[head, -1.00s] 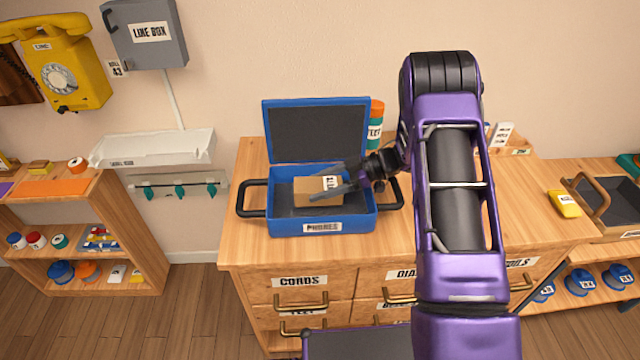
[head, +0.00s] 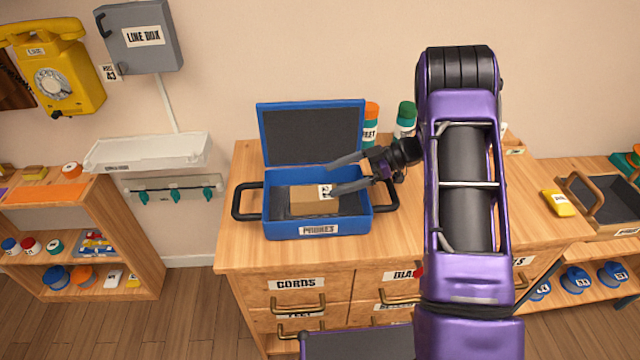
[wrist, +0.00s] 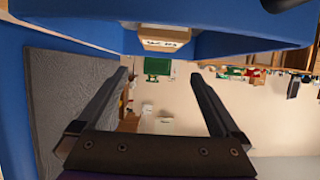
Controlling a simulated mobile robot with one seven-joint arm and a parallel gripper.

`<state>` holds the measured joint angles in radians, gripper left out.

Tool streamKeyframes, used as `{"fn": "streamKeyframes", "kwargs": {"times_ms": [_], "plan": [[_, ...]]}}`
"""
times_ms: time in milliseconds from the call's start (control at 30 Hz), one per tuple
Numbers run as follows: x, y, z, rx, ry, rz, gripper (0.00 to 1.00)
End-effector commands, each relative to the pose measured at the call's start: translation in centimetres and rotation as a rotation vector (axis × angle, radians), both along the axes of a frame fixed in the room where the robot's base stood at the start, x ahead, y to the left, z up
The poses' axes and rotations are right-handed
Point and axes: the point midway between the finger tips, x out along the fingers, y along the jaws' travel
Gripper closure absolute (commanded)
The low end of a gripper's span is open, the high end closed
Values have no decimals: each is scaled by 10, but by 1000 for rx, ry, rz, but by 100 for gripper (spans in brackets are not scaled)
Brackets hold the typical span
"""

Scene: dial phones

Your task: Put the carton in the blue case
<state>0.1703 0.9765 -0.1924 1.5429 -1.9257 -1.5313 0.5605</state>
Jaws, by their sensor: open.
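The small brown carton (head: 308,203) with a white label lies in the open blue case (head: 284,232), on its dark lining. The case stands on the wooden cabinet top with its lid (head: 312,135) raised. My gripper (head: 336,176) is open and empty, above and just right of the carton. In the wrist view the carton (wrist: 164,38) lies beyond the fingertips (wrist: 158,76), apart from them, with the blue case (wrist: 225,15) around it.
An orange-capped bottle (head: 371,122) and a green-topped bottle (head: 405,120) stand behind the case to the right. A white tray (head: 150,152) is on the wall at left. A yellow item (head: 559,203) and a wooden tray (head: 610,225) are at right.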

Motion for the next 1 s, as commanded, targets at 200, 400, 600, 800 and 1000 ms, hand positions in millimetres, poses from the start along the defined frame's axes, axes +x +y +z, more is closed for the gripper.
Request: {"fn": "streamKeyframes", "kwargs": {"times_ms": [200, 400, 600, 800, 1000], "plan": [[1, -39, 16, -1, -1, -2, 0], [0, -53, 22, -1, 0, 1, 0], [0, -54, 23, 0, 0, 1, 0], [0, -54, 23, 0, 0, 1, 0], [7, -62, 34, -33, -45, -2, 0]]}}
